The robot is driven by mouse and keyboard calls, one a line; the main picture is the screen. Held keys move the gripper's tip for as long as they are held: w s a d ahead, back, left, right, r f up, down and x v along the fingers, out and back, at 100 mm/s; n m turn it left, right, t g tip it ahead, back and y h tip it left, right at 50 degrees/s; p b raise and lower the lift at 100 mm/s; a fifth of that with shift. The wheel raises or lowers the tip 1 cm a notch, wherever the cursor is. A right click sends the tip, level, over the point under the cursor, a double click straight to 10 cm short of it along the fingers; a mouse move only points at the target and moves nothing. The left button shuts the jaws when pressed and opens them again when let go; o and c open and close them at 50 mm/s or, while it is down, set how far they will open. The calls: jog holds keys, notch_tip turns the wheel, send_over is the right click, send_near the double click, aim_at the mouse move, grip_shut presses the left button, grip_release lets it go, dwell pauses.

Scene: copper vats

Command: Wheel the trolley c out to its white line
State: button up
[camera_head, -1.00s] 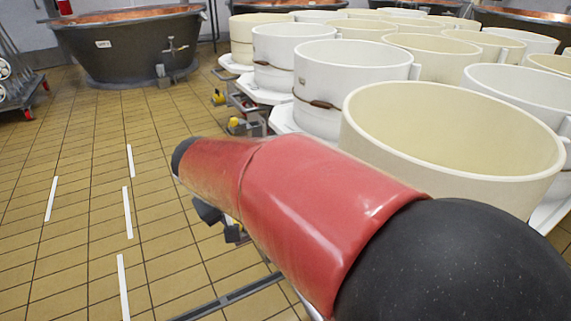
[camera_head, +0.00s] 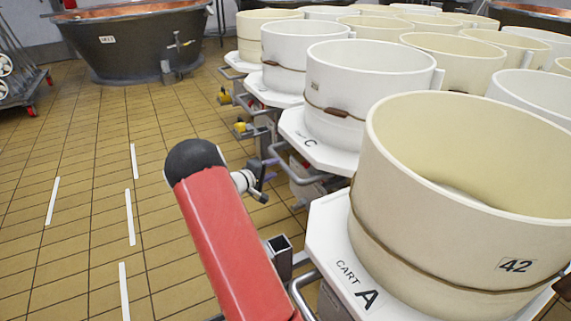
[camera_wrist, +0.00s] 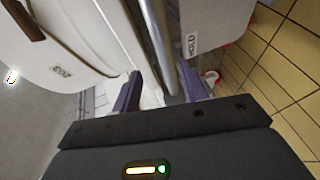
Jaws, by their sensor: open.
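Trolley c (camera_head: 309,146) has a white top marked "C" and carries a white round mould (camera_head: 365,95). Its metal handle (camera_head: 283,163) sticks out on the left, towards the aisle. I cannot tell whether the fingers touch the bar. White lines lie on the floor left of the trolleys: one nearer (camera_head: 123,290), one in the middle (camera_head: 130,216), one farther (camera_head: 134,161).
Cart A (camera_head: 335,255), with a cream mould marked 42, stands close on the near side. More trolleys with moulds (camera_head: 305,42) stand behind c. Another white line (camera_head: 52,200) lies farther left. A dark copper-lined vat (camera_head: 130,50) stands at the back. The tiled aisle is clear.

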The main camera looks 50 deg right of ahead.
aim_at(281, 166)
jog(key=shift+w+d+f, duration=0.25)
jog(key=shift+d+f, duration=0.35)
jog(key=p+x, duration=0.1)
jog(key=x, duration=0.6)
jog(key=shift+w+d, duration=0.2)
grip_shut()
